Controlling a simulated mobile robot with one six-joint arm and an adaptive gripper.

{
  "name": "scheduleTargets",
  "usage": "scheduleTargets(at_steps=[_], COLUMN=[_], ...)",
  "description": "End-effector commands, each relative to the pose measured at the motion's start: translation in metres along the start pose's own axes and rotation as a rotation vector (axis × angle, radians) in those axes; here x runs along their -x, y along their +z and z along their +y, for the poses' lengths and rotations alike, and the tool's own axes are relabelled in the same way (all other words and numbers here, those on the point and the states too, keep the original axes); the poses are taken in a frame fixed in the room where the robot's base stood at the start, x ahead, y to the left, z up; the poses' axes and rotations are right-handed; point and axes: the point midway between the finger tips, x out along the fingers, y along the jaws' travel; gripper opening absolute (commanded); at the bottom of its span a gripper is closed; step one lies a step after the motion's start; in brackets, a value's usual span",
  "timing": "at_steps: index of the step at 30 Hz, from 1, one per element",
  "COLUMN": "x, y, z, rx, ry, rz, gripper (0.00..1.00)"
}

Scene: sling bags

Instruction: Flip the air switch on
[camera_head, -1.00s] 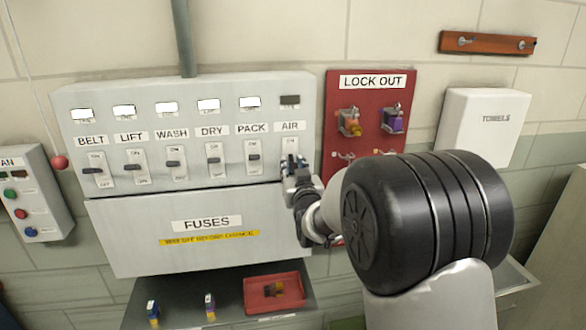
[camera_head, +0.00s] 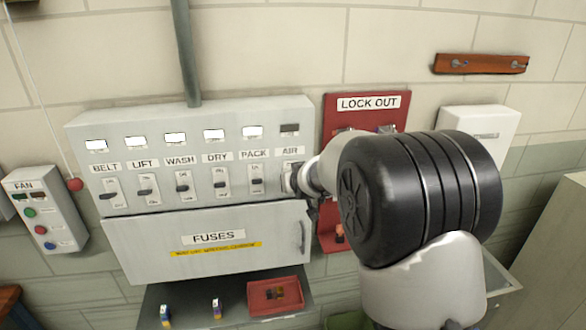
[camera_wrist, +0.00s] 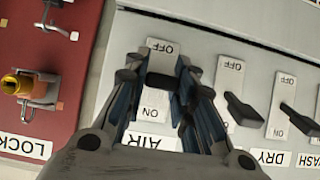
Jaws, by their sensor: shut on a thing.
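The AIR switch (camera_wrist: 155,114) is a white plate on the grey panel, marked OFF and ON, with a dark lever (camera_wrist: 162,86). In the wrist view, which is upside down, the lever lies between the two marks; which way it is thrown I cannot tell. My gripper (camera_wrist: 160,80) has a finger on each side of the lever and is shut on it. In the head view my gripper (camera_head: 300,182) covers most of this switch. The small window above the AIR label (camera_head: 289,129) is dark, while the other windows are white.
The PACK switch (camera_head: 257,180) is close on the left. A red LOCK OUT board (camera_head: 345,105) with padlocks hangs close on the right. Below are the FUSES door (camera_head: 200,255) with a handle and a shelf with a red tray (camera_head: 262,307). A FAN box (camera_head: 40,210) hangs at far left.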

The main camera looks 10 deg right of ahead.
Motion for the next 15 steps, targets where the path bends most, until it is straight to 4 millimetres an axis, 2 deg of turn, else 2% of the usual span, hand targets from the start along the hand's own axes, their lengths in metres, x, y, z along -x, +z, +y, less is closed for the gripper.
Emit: scheduleTargets(at_steps=[1, 15], x=[0.0056, 0.0055], y=[-0.0116, -0.0186], z=[0.0000, 0.0000], rx=[0.000, 0.000], ry=[0.000, 0.000], rz=[-0.041, -0.333], gripper=[0.00, 0.00])
